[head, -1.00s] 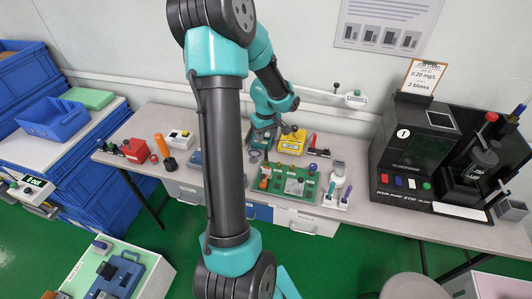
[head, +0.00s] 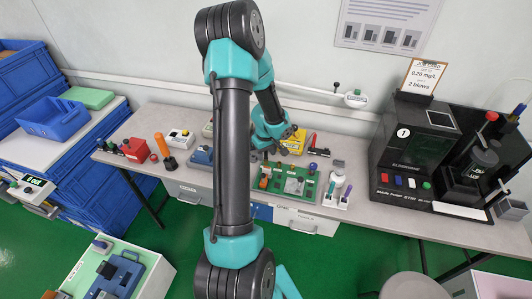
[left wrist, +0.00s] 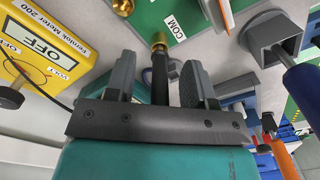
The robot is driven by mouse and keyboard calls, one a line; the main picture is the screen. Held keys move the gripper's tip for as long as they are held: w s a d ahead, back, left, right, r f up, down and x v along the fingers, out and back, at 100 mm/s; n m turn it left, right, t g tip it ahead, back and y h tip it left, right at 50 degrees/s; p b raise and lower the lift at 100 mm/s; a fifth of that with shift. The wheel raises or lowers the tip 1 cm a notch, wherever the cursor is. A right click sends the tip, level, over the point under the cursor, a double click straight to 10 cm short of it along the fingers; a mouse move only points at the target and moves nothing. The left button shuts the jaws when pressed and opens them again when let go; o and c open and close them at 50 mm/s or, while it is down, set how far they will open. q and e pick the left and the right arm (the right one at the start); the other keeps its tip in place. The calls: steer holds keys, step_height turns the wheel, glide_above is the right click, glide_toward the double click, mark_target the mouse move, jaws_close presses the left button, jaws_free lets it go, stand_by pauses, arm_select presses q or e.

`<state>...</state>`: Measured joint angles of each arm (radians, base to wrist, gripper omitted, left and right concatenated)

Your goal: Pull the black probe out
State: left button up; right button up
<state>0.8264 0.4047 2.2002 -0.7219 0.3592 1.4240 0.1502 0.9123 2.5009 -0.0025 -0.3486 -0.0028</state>
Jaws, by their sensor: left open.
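The black probe (left wrist: 160,82) shows in the left wrist view as a dark shaft below a brass collar (left wrist: 159,42), beside a COM label on a green board (left wrist: 150,14). My left gripper (left wrist: 158,72) has its two grey fingers apart, one on each side of the probe, with gaps visible. In the head view the wrist of my left arm (head: 268,125) is above the bench behind the green board (head: 312,198); its fingers are mostly hidden by the arm. The probe cannot be made out there. My right gripper is not in view.
A yellow meter (left wrist: 36,50) with an OFF display stands close to the left finger in the wrist view. A blue-handled tool (left wrist: 303,85) is at right. In the head view, a white bottle (head: 337,182) and a large black tester (head: 408,150) stand right of the board.

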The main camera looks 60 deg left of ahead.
arm_select(q)
steer(key=shift+c, duration=0.3)
jaws_close()
stand_by(0.4)
